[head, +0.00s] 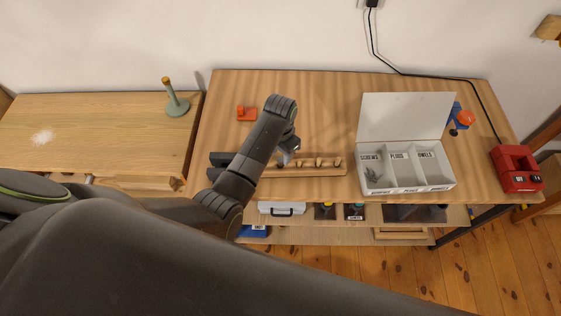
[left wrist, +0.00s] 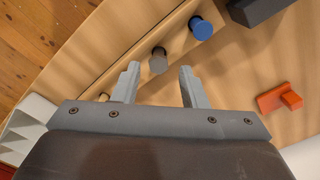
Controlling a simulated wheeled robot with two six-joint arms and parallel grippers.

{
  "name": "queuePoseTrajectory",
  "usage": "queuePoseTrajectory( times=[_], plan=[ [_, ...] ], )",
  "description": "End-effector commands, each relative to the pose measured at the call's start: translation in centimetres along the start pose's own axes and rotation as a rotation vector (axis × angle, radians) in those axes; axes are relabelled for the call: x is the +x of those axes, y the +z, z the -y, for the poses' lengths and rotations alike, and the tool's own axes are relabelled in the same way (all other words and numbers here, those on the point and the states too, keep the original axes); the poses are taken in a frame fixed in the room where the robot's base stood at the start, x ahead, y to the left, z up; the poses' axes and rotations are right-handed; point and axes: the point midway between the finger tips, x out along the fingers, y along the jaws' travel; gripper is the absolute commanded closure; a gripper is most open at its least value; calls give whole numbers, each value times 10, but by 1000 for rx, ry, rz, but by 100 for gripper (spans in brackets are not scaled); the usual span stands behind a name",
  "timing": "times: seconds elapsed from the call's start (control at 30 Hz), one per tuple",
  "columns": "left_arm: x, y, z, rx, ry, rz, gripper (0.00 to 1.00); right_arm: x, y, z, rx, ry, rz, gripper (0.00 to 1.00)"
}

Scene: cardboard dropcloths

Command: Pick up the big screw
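My left gripper (head: 286,158) is over the wooden rack (head: 325,172) on the workbench. In the left wrist view the left gripper (left wrist: 158,76) is open, with a finger on either side. A grey round-headed piece (left wrist: 158,61), probably the big screw, stands in the rack between the fingertips with gaps on both sides. A blue-capped piece (left wrist: 200,28) stands beside it. The grey piece is mostly hidden by my gripper in the head view, and its shank is not visible. My right gripper is not in view.
A red charger (head: 516,168) and an orange block (head: 246,114) are also on the bench. The back middle is clear.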

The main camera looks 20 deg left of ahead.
Motion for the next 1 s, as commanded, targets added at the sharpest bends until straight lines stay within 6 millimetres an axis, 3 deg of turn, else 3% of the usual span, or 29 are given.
queuePoseTrajectory(
  times=[0.3,0.63,0.93,1.0],
  plan=[
    [34,2,-2,0,1,2,61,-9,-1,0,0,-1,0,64],
    [38,1,-2,-1,0,0,61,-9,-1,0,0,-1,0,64],
    [38,1,-2,0,0,0,100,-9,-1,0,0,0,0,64],
    [38,1,-2,0,0,0,100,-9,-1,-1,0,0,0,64]
  ],
)
